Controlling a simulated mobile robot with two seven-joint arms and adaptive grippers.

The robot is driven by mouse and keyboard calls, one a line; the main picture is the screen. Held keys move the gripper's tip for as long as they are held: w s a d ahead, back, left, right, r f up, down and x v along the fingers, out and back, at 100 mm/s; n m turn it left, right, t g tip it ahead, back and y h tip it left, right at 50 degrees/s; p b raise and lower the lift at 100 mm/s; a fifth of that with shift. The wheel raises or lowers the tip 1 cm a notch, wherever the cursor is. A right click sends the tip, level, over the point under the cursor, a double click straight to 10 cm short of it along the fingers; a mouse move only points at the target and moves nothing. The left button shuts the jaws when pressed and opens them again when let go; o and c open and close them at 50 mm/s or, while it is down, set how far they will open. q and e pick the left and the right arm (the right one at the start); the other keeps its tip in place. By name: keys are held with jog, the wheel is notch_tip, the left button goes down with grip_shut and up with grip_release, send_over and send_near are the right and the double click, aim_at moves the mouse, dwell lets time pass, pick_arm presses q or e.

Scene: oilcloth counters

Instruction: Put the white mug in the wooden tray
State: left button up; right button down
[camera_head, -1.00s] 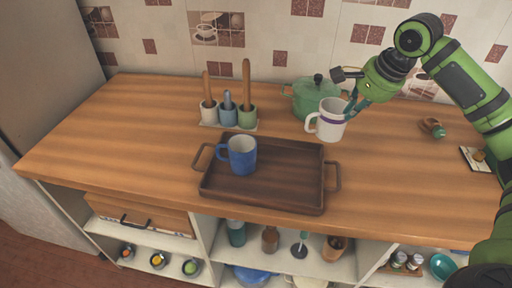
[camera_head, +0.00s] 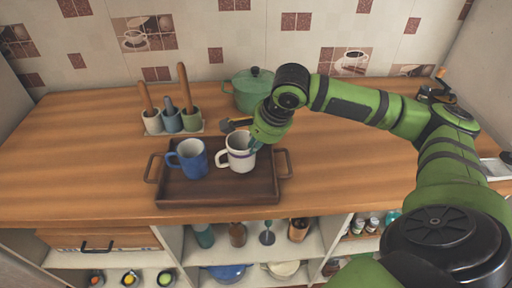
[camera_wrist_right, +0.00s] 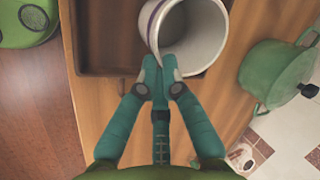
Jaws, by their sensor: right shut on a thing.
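The white mug (camera_head: 239,152) with a purple band is over the right part of the dark wooden tray (camera_head: 222,191), upright, its handle to the left. I cannot tell whether its base touches the tray floor. My right gripper (camera_head: 257,140) is shut on the mug's right rim. In the right wrist view the fingertips (camera_wrist_right: 162,74) pinch the wall of the mug (camera_wrist_right: 192,30), with the tray (camera_wrist_right: 108,40) beneath. My left gripper is not in view.
A blue mug (camera_head: 191,158) stands in the tray's left part, close to the white mug's handle. Behind are a green pot (camera_head: 252,90) and a holder (camera_head: 173,129) with several small pots and wooden tools. The counter's left side is clear.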

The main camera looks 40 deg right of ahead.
jog(key=shift+f, duration=1.15)
jog(key=c, duration=1.4)
grip_release()
jog(key=v, duration=1.2)
